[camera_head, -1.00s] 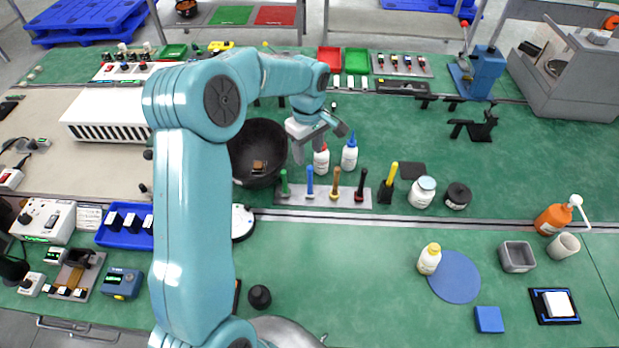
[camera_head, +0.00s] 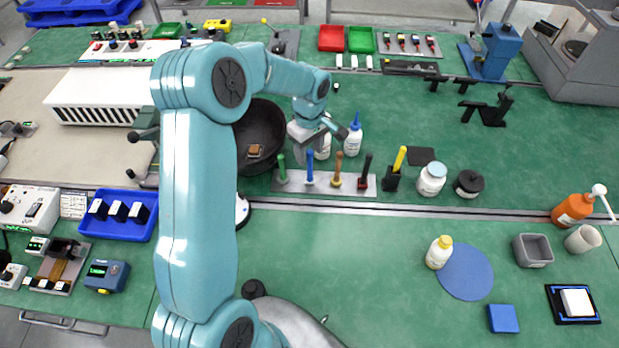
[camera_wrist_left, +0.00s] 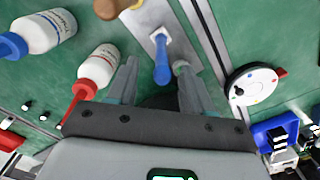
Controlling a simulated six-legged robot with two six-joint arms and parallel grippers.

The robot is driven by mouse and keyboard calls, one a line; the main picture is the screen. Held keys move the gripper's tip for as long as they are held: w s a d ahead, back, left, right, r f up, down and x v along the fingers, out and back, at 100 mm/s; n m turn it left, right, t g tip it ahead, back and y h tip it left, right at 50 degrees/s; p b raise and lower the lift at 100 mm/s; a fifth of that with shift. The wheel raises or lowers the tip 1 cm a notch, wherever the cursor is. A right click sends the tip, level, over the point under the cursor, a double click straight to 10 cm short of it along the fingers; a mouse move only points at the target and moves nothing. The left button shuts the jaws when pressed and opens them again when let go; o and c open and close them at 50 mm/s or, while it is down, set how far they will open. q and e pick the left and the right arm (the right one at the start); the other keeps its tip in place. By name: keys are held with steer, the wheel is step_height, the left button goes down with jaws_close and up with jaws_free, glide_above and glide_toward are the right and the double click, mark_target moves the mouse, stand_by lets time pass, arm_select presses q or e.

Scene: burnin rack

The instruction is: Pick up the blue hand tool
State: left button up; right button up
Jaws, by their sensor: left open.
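The blue hand tool (camera_head: 310,166) stands upright in a grey metal rack (camera_head: 330,190), between a green-handled tool (camera_head: 282,168) and an orange-brown one (camera_head: 337,168). My left gripper (camera_head: 309,152) is just behind and above the blue handle in the head view. In the left wrist view the blue tool (camera_wrist_left: 162,60) shows between the two fingers of my open left gripper (camera_wrist_left: 156,70), with a visible gap on both sides. Its lower end in the rack is partly hidden. My right gripper is not in view.
A red-capped bottle (camera_wrist_left: 97,68) and a blue-capped bottle (camera_head: 354,138) stand close to the left gripper. A black bowl (camera_head: 258,115) is to its left. A dark red-handled tool (camera_head: 364,172) is also in the rack.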

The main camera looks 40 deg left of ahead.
mark_target(310, 164)
arm_select(q)
steer(key=shift+f, duration=0.35)
steer(key=shift+d, duration=0.2)
step_height(310, 164, down, 5)
steer(key=shift+a+f+b, duration=0.1)
steer(key=shift+a+b, duration=0.05)
steer(key=shift+b, duration=1.05)
steer(key=shift+s+d+r, duration=0.1)
steer(key=shift+d+r, duration=0.1)
steer(key=shift+r, duration=0.05)
steer(key=shift+s+r, duration=0.1)
steer(key=shift+c, duration=1.2)
steer(key=c, duration=0.5)
steer(key=shift+a, duration=0.1)
jaws_close()
